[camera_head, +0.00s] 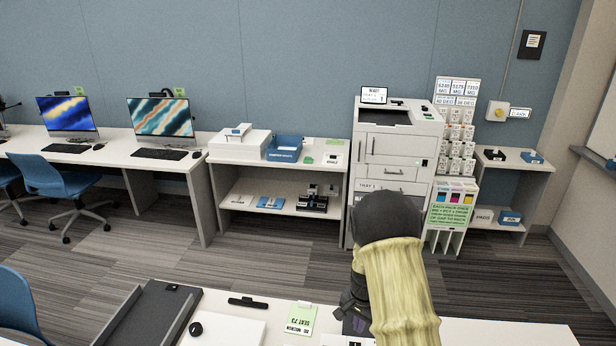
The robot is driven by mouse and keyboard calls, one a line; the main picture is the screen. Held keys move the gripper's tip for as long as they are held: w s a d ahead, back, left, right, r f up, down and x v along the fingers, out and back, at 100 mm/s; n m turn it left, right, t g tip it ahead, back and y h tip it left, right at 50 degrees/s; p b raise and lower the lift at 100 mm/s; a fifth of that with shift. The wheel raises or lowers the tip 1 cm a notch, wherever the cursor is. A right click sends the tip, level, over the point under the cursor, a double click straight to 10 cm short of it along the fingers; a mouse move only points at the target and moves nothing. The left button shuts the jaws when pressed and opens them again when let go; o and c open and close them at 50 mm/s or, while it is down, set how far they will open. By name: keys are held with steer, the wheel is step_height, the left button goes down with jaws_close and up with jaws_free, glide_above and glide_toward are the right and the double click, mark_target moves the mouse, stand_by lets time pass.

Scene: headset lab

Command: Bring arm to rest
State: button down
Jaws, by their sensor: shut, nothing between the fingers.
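My arm (395,285), dark at its bent joint and pale yellow below, rises from the bottom edge right of centre. My gripper (352,306) shows as a dark shape at the left side of the arm, low over the near table (480,334). It is partly hidden behind the arm. It is shut and holds nothing.
On the near table lie a dark tray (152,318), a black bar (248,302) and a green-and-white card (301,319). A tall white printer (392,160) stands beyond the arm. Open striped floor (265,262) lies between the table and the far desks. A blue chair (60,182) stands left.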

steer(key=s+a+r+n+t, duration=0.1)
steer(key=s+r+n, duration=0.7)
steer(key=s+r, duration=1)
steer(key=shift+s+a+r+t, duration=0.35)
steer(key=shift+s+t, duration=0.15)
steer(key=shift+t, duration=0.3)
